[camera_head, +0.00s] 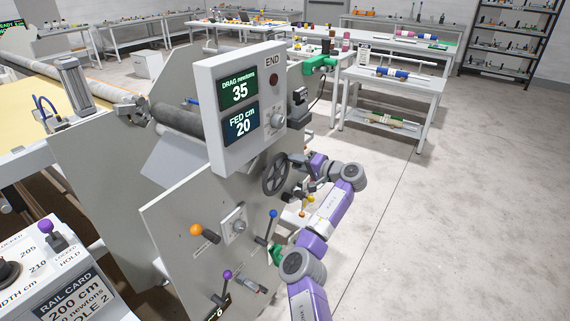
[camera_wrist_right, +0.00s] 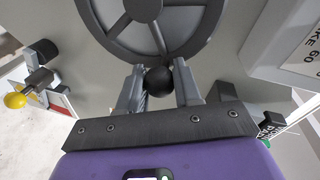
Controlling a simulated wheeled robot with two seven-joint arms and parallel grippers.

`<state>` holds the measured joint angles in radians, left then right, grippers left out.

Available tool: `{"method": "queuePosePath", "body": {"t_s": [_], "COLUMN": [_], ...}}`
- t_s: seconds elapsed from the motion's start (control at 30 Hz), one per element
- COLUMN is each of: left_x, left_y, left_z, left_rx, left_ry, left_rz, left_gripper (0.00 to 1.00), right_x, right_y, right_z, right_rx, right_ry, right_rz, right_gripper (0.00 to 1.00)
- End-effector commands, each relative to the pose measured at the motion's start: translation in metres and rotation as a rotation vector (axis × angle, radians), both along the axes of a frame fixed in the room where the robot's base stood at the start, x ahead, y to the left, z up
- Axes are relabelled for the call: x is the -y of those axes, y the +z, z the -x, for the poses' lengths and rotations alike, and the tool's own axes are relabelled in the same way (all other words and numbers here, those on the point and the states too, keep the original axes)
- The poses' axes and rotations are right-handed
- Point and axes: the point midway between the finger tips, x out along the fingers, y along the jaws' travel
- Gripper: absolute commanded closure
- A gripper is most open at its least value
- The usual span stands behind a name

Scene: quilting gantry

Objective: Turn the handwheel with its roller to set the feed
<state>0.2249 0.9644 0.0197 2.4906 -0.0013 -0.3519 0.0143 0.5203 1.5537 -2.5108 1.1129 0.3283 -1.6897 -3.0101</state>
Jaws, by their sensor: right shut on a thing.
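The dark spoked handwheel (camera_head: 275,174) stands on the side plate of the machine, below the display box. In the right wrist view the handwheel (camera_wrist_right: 95,22) fills the top, and a black ball-shaped handle (camera_wrist_right: 158,83) sits at its lower rim. My right gripper (camera_wrist_right: 159,78) has its two fingers on either side of this handle and is shut on it. In the head view my right gripper (camera_head: 296,163) reaches the wheel from the right, its fingertips hard to make out. The display box (camera_head: 203,85) reads DRAG 35 newtons and FED 20 cm. My left gripper is not in view.
Levers with orange (camera_head: 196,230), blue (camera_head: 273,213) and purple (camera_head: 227,274) knobs stick out below the wheel. A yellow knob (camera_wrist_right: 15,100) is left of the gripper in the wrist view. Open floor (camera_head: 440,230) lies to the right; a white table (camera_head: 395,85) stands behind.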

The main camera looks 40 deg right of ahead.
Motion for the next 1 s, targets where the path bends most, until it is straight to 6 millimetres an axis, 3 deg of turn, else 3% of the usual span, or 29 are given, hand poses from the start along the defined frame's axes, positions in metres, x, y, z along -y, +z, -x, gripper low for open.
{"method": "queuePosePath", "body": {"t_s": [0.2, 0.6, 0.63, 0.7, 0.77, 1.0], "left_x": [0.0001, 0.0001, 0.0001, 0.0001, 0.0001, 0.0], "left_y": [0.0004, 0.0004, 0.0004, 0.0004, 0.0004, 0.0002], "left_z": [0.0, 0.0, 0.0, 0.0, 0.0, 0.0], "left_rx": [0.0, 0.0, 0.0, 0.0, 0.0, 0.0], "left_ry": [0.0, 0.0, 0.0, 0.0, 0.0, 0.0], "left_rz": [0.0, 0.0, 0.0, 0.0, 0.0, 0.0], "left_gripper": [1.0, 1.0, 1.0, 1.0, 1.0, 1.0], "right_x": [0.0112, 0.012, 0.012, 0.0119, 0.0117, 0.0109], "right_y": [0.0061, 0.0074, 0.0074, 0.0072, 0.0065, 0.0043], "right_z": [0.0121, 0.0131, 0.0131, 0.0132, 0.013, 0.0126], "right_rx": [0.019, 0.021, 0.022, 0.021, 0.019, 0.014], "right_ry": [-0.027, -0.029, -0.029, -0.029, -0.027, -0.024], "right_rz": [0.032, 0.037, 0.036, 0.037, 0.037, 0.035], "right_gripper": [1.0, 1.0, 0.63, 0.53, 0.44, 0.44]}}
